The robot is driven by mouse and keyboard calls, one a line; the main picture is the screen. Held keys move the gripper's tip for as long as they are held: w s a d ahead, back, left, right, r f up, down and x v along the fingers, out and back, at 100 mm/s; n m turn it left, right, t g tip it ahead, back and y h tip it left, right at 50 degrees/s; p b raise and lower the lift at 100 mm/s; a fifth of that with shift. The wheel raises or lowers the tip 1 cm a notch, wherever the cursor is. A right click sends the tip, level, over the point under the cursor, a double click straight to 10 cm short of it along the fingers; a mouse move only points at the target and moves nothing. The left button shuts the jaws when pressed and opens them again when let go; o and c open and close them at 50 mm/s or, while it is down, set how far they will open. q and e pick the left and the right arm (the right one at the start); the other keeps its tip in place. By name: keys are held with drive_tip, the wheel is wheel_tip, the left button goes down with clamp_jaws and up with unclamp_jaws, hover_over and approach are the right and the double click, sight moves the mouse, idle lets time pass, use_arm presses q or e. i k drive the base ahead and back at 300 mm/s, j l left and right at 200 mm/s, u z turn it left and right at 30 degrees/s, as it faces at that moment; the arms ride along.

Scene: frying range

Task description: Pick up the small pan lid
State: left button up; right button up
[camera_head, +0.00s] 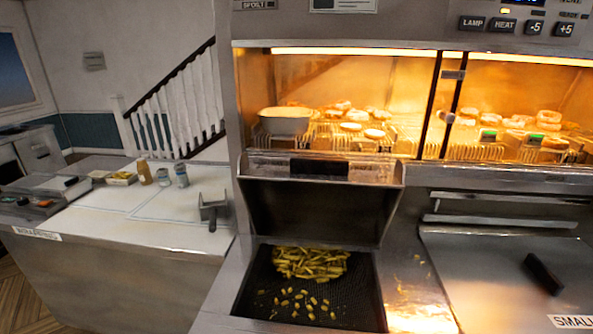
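A flat brushed-metal lid (475,275) lies at the lower right, cut off by the picture's right and bottom edges. It has a black bar handle (543,274). A white label (575,321) by its front edge begins with "SMALL"; the rest is cut off. The lid looks closed, lying flat over whatever is below it. Neither of my grippers shows in this view.
Left of the lid is an open well (250,305) with fries (310,262), its raised cover (320,210) standing behind. A lit, heated cabinet (340,62) with food stands above. A white counter (120,215) at left holds jars and a metal scoop (213,209).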

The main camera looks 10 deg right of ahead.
sight(490, 283)
drive_tip(key=z, duration=2.15)
drive_tip(key=i+l+u, duration=0.1)
drive_tip(key=l, duration=0.6)
drive_tip(key=i+l+u, duration=0.1)
drive_tip(key=l, duration=0.6)
drive_tip(key=i+l+u, duration=0.15)
drive_tip(key=l, duration=0.55)
drive_tip(key=k, duration=0.05)
